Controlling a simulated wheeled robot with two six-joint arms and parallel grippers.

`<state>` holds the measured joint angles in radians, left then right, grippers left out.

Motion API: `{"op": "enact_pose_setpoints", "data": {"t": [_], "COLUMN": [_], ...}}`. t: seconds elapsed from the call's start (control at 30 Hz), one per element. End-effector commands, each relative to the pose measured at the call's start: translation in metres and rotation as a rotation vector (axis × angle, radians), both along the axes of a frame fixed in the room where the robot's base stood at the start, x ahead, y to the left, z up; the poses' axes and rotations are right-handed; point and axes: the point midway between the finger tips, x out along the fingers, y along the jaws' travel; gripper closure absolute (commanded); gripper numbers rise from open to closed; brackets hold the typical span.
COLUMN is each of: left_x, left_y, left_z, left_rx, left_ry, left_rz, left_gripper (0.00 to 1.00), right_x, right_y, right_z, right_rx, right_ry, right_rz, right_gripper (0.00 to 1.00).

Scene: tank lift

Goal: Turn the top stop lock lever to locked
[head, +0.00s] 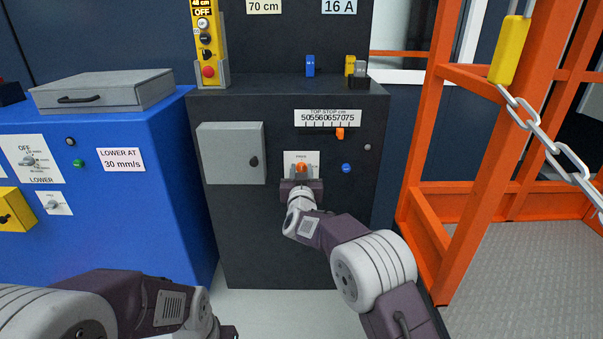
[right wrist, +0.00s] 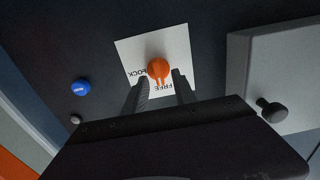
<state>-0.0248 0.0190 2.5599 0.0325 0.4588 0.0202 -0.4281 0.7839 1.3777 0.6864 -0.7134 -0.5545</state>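The top stop lock lever is an orange knob (head: 301,168) on a white plate (head: 289,157) on the dark cabinet front. In the right wrist view the lever (right wrist: 159,70) points towards the word FREE, and LOCK is printed to one side of the plate (right wrist: 128,50). My right gripper (head: 301,179) is at the plate. In the right wrist view my right gripper (right wrist: 160,80) is open, with one finger on each side of the lever and gaps showing. My left arm is at the bottom left of the head view; its fingers are not visible.
Above the lever is the top stop scale (head: 327,118) with an orange pointer (head: 340,133). A blue button (head: 346,168) is right of the plate. A grey box with a knob (head: 232,153) sticks out to the left. An orange frame (head: 440,180) stands at right.

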Motion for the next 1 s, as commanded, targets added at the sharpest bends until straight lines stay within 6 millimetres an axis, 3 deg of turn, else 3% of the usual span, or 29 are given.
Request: {"op": "enact_pose_setpoints", "data": {"t": [0.03, 0.13, 0.17, 0.57, 1.0], "left_x": [0.0, 0.0, 0.0, 0.0, -0.0001], "left_y": [0.0, 0.0, 0.0, 0.0, 0.0], "left_z": [0.0002, 0.0002, 0.0002, 0.0002, -0.0032], "left_rx": [0.0, 0.0, 0.0, 0.0, 0.0], "left_ry": [0.0, 0.0, 0.0, 0.0, 0.0], "left_rz": [0.0, 0.0, 0.0, 0.0, 0.0], "left_gripper": [0.64, 0.64, 0.64, 0.64, 0.64], "right_x": [-0.0001, -0.0002, -0.0002, -0.0004, -0.0005], "right_y": [0.0, 0.0, 0.0, -0.0005, -0.0044], "right_z": [0.0002, 0.0003, 0.0003, 0.0004, -0.0011], "right_rx": [0.0, 0.0, 0.0, 0.042, 0.38], "right_ry": [0.0, 0.0, -0.001, -0.001, -0.001], "right_rz": [0.0, 0.0, 0.0, 0.0, 0.0], "right_gripper": [0.67, 0.95, 1.0, 1.0, 1.0]}}
